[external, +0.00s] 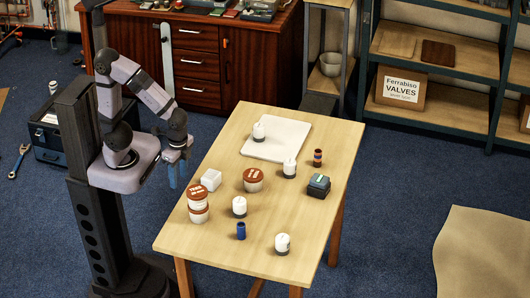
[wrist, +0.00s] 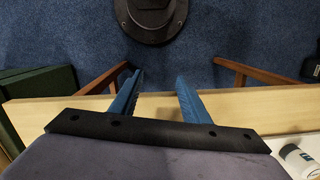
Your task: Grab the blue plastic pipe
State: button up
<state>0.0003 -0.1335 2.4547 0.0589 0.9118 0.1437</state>
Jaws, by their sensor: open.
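The blue plastic pipe (external: 241,230) is a short dark-blue cylinder standing upright near the front edge of the wooden table (external: 215,246). My gripper (external: 174,170) has blue fingers pointing down and hangs beside the table's left edge, left of the pipe and well apart from it. In the wrist view my gripper (wrist: 157,92) is open, with nothing between its fingers, over the table edge and the blue floor. The pipe does not show in the wrist view.
White jars stand near the pipe (external: 239,206) and at right (external: 282,243). A white board (external: 276,138) lies at the back. A dark box (external: 318,186) stands right.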

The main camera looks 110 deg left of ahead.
notch_tip(320, 180, up, 8)
jog(key=w+f+m+p, duration=0.1)
jog(key=w+m+p, duration=0.1)
jog(key=m+p, duration=0.1)
jog(key=w+d+r+t+h+p, duration=0.1)
jog(key=w+d+r+p, duration=0.4)
jog(key=w, duration=0.4)
jog(key=w+d+r+t+h+p, duration=0.15)
jog(key=w+d+r+p, duration=0.25)
jog(key=w+d, duration=0.45)
jog(key=t+p, duration=0.1)
jog(key=t, duration=0.2)
send_near(242, 227)
jog(key=w+f, duration=0.1)
jog(key=f, duration=0.1)
jog(key=shift+g, duration=0.25)
jog(key=shift+p+x, duration=1.25)
jog(key=shift+x, duration=2.35)
jog(key=shift+c, duration=0.3)
grip_shut()
